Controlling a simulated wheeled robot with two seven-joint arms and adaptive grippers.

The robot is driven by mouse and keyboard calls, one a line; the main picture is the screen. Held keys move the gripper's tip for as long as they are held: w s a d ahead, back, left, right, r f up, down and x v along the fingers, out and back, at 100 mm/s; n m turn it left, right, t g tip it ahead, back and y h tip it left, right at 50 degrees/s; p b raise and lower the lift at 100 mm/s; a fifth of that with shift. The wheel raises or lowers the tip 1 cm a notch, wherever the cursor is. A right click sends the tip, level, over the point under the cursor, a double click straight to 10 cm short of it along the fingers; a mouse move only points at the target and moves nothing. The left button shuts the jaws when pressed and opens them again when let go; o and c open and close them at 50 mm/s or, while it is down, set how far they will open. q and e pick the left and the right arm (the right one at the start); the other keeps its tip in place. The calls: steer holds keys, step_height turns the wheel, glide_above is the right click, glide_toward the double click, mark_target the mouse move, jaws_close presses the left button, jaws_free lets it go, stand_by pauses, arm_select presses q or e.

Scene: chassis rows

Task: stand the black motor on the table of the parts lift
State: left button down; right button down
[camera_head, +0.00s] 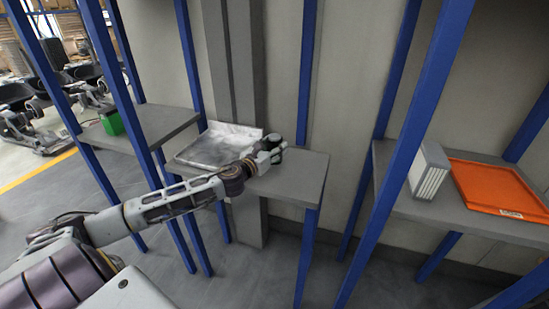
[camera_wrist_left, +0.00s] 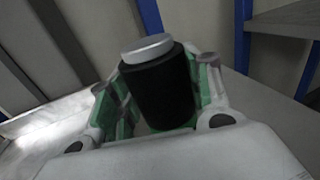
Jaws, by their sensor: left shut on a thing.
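The black motor (camera_wrist_left: 160,92) is a black cylinder with a silver cap, and it stands between the green-padded fingers of my left gripper (camera_wrist_left: 155,88) in the left wrist view. The gripper is shut on it. In the head view my left gripper (camera_head: 272,147) is over the grey table (camera_head: 296,178) in front of the grey column (camera_head: 240,70), to the right of a silver tray. The motor is mostly hidden there by the gripper. I cannot tell whether its base touches the table. My right gripper is not in view.
The silver metal tray (camera_head: 215,143) covers the table's left part. Blue posts (camera_head: 306,75) stand around it. A left shelf (camera_head: 160,122) holds a green box (camera_head: 111,122). A right shelf (camera_head: 440,207) holds a grey-white block (camera_head: 429,172) and an orange tray (camera_head: 495,185). The table's front right is clear.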

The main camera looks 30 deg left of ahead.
arm_select(q)
steer(key=shift+r, duration=0.15)
steer(key=shift+f, duration=0.8)
steer(key=shift+f+b, duration=0.45)
steer(key=shift+f, duration=0.8)
steer(key=c, duration=1)
jaws_free()
steer(key=shift+f, duration=0.25)
steer(key=shift+c, duration=0.2)
steer(key=o, duration=0.4)
steer(key=shift+c, duration=0.2)
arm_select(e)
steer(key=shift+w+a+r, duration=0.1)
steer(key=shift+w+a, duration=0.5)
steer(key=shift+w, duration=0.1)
